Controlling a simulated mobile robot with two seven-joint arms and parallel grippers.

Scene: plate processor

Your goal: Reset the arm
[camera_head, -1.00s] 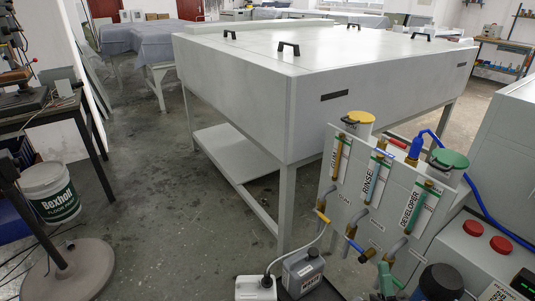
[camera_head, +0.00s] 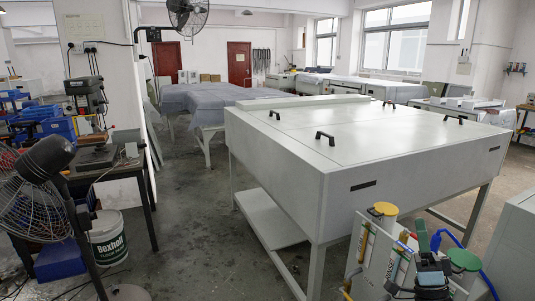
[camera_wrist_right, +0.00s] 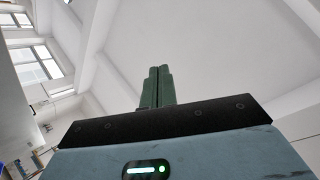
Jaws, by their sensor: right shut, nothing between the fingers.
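My right gripper (camera_head: 423,232) shows at the lower right of the head view, in front of the panel with the tubes, its fingers pointing up. In the right wrist view the two green fingers (camera_wrist_right: 159,72) lie side by side, shut with nothing between them, against the white ceiling. My left gripper is not in view. The white plate processor (camera_head: 275,172) stands in the middle of the room, with black handles on its lid.
The panel (camera_head: 376,258) with a yellow cap (camera_head: 385,209) and a green cap (camera_head: 464,260) stands close behind my right gripper, partly hidden by it. A fan (camera_head: 35,195), a paint bucket (camera_head: 108,238) and a workbench stand at left. Floor between bucket and processor is clear.

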